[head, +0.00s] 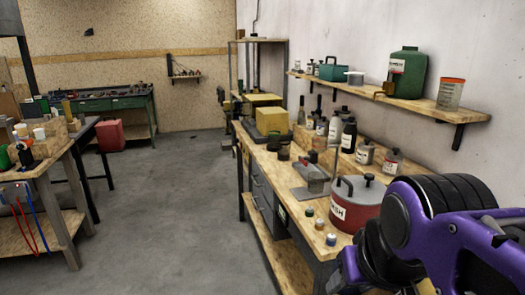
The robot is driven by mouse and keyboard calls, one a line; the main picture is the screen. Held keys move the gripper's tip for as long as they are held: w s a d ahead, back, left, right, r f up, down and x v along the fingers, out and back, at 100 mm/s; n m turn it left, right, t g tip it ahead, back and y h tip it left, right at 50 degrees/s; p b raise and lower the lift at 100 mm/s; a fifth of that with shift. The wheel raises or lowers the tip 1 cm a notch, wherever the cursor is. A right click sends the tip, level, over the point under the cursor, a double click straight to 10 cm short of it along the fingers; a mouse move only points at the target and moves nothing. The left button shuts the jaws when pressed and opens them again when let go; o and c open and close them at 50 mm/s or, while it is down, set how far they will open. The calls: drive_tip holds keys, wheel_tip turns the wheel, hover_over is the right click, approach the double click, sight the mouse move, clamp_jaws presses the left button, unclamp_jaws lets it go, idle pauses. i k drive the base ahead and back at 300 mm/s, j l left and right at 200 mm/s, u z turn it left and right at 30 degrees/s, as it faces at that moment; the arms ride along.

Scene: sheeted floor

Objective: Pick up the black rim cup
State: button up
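I cannot clearly pick out a cup with a black rim. Small dark cup-like vessels (283,153) stand on the wooden workbench at the right, near its middle. A small pale container (355,77) sits on the wall shelf, and its rim is too small to judge. A clear beaker (450,95) at the shelf's right end has an orange rim. My purple and black arm fills the lower right corner, well to the right of the dark vessels. My gripper's fingertips are not visible.
The workbench (262,157) holds a red pot (356,203), a grey metal tool (312,180), bottles (348,135) and a yellow box (272,121). A green jug (408,72) stands on the wall shelf (400,98). Another bench (45,172) is at left. The floor between (170,220) is clear.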

sight(284, 145)
drive_tip(key=i+j+u, duration=0.7)
drive_tip(key=j, duration=0.15)
drive_tip(key=i+j+u, duration=0.35)
drive_tip(key=i+j, duration=0.1)
drive_tip(key=i, duration=0.4)
drive_tip(key=i+j, duration=0.1)
drive_tip(key=i, duration=0.45)
drive_tip(key=i+z, duration=0.35)
drive_tip(key=i+j+z, duration=0.1)
drive_tip(key=i+z, duration=0.25)
drive_tip(key=i, duration=0.25)
drive_tip(key=i+z, duration=0.45)
drive_tip(key=i+j+z, duration=0.1)
drive_tip(key=i+z, duration=0.35)
drive_tip(key=k, duration=0.05)
